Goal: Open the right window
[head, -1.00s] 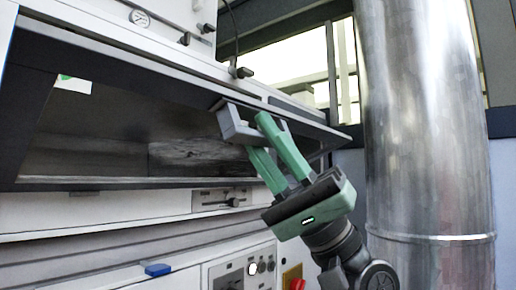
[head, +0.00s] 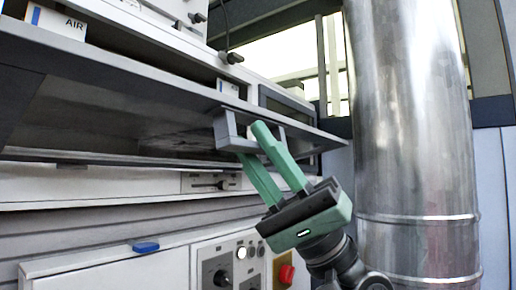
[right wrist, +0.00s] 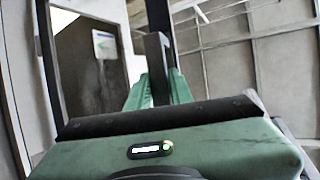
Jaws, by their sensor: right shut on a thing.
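The right window (head: 120,108) is a wide dark-framed panel on the white machine. It is swung outward and up, nearly level, with a gap open above and below it. A grey bracket handle (head: 226,128) sits near its right end. My right gripper (head: 252,142), with green fingers, reaches up from the lower right and is shut on this handle. In the right wrist view the grey handle bar (right wrist: 157,65) stands between the two green fingers (right wrist: 158,88). My left gripper is not in view.
A large shiny metal duct (head: 408,140) stands close to the right of my arm. Below the window are a slider panel (head: 212,182) and a control panel with knobs (head: 222,272) and a red button (head: 286,272). An AIR label (head: 74,25) shows at upper left.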

